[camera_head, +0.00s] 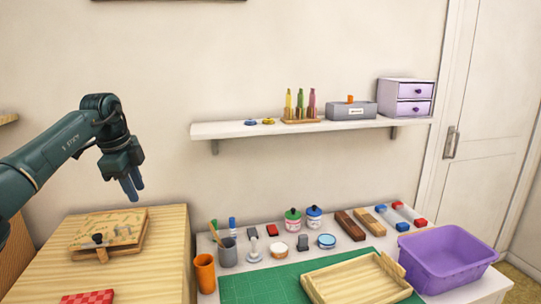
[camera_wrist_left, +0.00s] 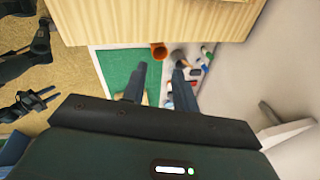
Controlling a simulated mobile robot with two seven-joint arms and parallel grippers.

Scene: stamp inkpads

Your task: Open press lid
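The press (camera_head: 115,229) is a flat wooden block with a dark knob at its front edge. It lies on the wooden cabinet top at the left of the head view, and its lid looks down. My left gripper (camera_head: 133,187) hangs in the air above and just right of the press, fingers pointing down, touching nothing. In the left wrist view its two fingers (camera_wrist_left: 158,88) stand apart with nothing between them. The press is not clearly seen in that view. My right gripper (camera_wrist_left: 45,100) shows at the left of the wrist view, its dark fingers apart and empty.
A red checkered pad (camera_head: 88,297) lies at the cabinet's front. An orange cup (camera_head: 205,274) stands beside the cabinet. A white table holds a green mat (camera_head: 262,284), a wooden tray (camera_head: 355,282), a purple bin (camera_head: 447,257) and inkpads. A wall shelf (camera_head: 310,128) hangs above.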

